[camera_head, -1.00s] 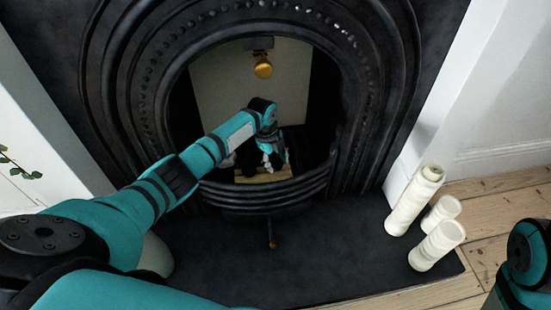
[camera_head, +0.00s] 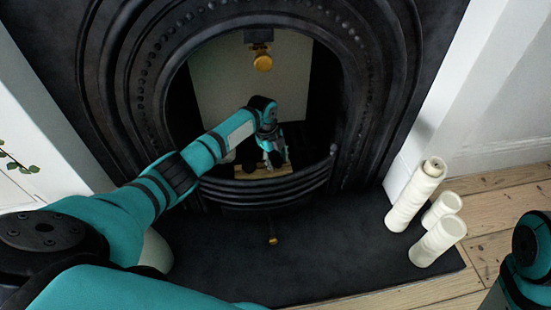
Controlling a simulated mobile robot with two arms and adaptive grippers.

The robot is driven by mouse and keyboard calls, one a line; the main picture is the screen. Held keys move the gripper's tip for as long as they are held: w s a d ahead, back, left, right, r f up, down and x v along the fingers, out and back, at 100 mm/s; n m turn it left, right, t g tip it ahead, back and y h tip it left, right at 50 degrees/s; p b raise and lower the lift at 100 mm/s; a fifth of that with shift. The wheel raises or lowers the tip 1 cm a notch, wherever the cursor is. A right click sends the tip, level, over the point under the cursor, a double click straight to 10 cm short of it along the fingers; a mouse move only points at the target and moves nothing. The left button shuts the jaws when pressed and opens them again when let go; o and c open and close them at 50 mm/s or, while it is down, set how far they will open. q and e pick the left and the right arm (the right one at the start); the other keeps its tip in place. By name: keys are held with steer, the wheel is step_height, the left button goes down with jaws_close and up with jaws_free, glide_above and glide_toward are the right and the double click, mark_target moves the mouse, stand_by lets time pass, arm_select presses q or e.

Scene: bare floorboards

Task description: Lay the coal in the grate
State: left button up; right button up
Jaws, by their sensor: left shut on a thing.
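The grate is the black iron fireplace opening with curved front bars (camera_head: 268,192). My left arm reaches in from the left, over the bars. My left gripper (camera_head: 275,157) is inside the opening, pointing down, low over a pale wooden piece (camera_head: 258,172) in the grate. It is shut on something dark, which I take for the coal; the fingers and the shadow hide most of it. Dark lumps lie beside the gripper, hard to make out. My right gripper is out of view; only part of my right arm shows at the lower right.
A brass knob (camera_head: 262,62) hangs at the top of the opening. The black hearth slab (camera_head: 310,250) is mostly bare, with several white pillar candles (camera_head: 437,241) at its right end. Floorboards (camera_head: 500,205) lie to the right. Leaves (camera_head: 15,163) show at the left edge.

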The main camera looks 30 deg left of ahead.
arm_select(q)
steer(key=shift+f, duration=0.25)
steer(key=shift+f, duration=0.2)
steer(key=o, duration=1.2)
steer(key=shift+o, duration=0.2)
